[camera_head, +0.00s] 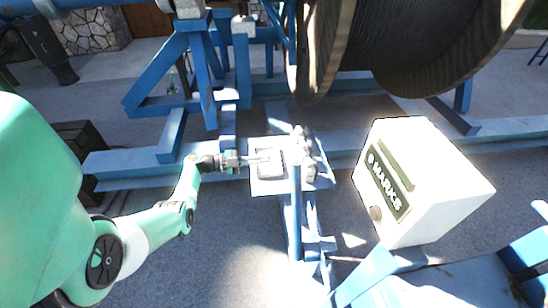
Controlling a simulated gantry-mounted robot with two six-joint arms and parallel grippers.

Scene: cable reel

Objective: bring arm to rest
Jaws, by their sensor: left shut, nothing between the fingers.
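My left arm (160,222), green with a white band and dark joints, reaches in from the left side of the head view. Its gripper (265,159) is shut and empty. It points right, in front of or over a pale panel (266,185) on the blue frame. I cannot tell whether the fingertips touch the panel. Grey metal parts (302,145) stand on the panel's right side, just right of the fingertips. My right arm and gripper are not in view.
A large dark cable reel (408,52) hangs at the top right. A blue steel frame (205,85) with long floor beams stands behind and around the gripper. A white box (438,182) with a lettered label stands to the right. Grey ground (215,250) lies open in front.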

